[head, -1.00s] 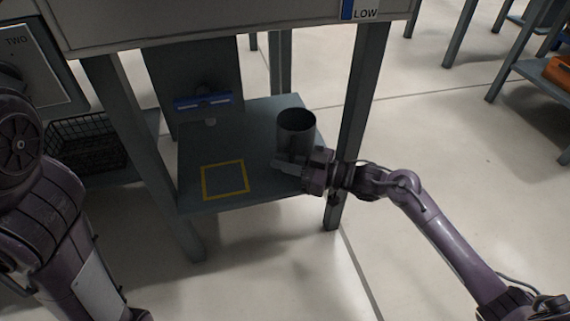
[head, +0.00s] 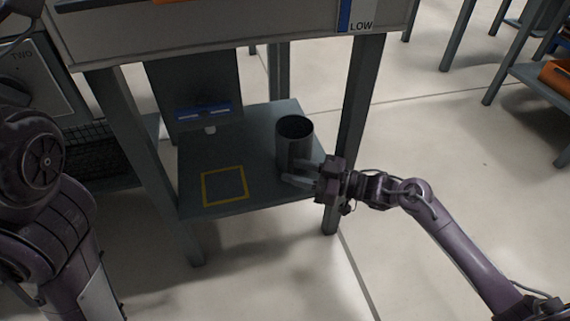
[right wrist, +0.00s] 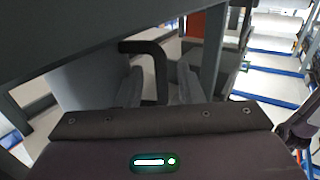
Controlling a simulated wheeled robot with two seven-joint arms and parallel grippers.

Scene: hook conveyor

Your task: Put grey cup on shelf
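The grey cup (head: 283,147), a tall dark-rimmed cylinder, stands upright on the right part of the low shelf (head: 240,135), to the right of a yellow square outline (head: 224,187). My right gripper (head: 299,173) is at the cup's lower right front, with its two fingers apart. Whether the fingers touch the cup is hard to tell. In the right wrist view the two fingers also show apart (right wrist: 160,88), with a dark bent bar (right wrist: 148,47) around and between them. My left gripper is not in view; only part of my left arm shows.
A shelf leg (head: 355,120) stands just right of the cup, close behind my right gripper. The tabletop edge with the LOW label (head: 361,26) hangs above. A blue item (head: 203,110) is at the shelf's back. A black wire basket (head: 92,152) is at left.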

